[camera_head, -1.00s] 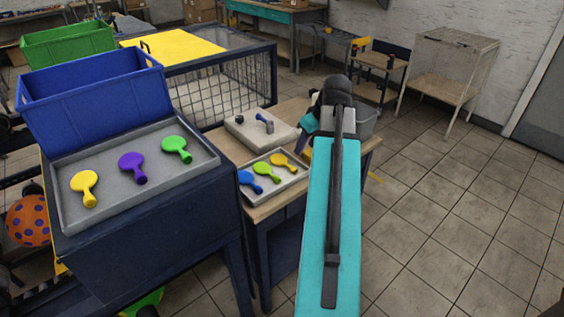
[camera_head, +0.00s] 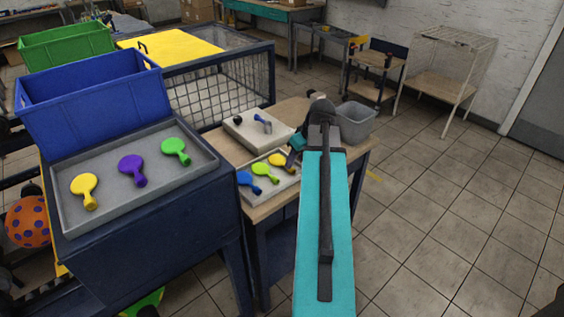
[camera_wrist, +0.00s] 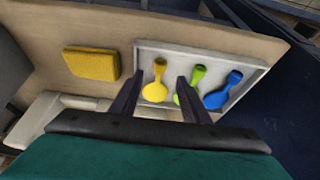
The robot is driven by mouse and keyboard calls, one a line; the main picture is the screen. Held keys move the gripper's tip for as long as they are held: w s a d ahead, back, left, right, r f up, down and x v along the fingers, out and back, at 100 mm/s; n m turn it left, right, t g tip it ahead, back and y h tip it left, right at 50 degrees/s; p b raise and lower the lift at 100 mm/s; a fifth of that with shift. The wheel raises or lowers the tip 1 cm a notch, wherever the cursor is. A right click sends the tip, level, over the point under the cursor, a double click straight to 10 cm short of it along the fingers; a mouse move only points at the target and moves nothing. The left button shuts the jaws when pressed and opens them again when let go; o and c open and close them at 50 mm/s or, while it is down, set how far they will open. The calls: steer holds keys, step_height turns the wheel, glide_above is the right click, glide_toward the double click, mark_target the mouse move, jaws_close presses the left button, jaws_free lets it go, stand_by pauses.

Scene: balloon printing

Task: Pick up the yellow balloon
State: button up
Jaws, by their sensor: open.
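A yellow balloon (camera_head: 282,161) lies at the right end of a small grey tray (camera_head: 287,188) on the wooden table. It also shows in the wrist view (camera_wrist: 155,86), between my open fingertips and a little beyond them. My gripper (camera_wrist: 157,80) is open and empty, its right finger passing over part of the green balloon (camera_wrist: 196,75). In the head view my gripper (camera_head: 294,156) is at the tray's right end, partly hidden by my arm. Another yellow balloon (camera_head: 85,190) lies on the larger grey tray at the left.
The small tray also holds a blue balloon (camera_head: 250,182). A yellow sponge-like block (camera_wrist: 92,64) lies left of the tray in the wrist view. A white box (camera_head: 258,130) and grey bin (camera_head: 355,122) stand nearby. The larger tray (camera_head: 100,215) sits before a blue crate (camera_head: 95,100).

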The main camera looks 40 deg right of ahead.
mark_target(293, 169)
steer(key=shift+w+f, duration=0.15)
steer(key=shift+f, duration=0.2)
steer(key=shift+p+x, duration=1)
steer(key=shift+x, duration=1.45)
steer(key=c, duration=0.9)
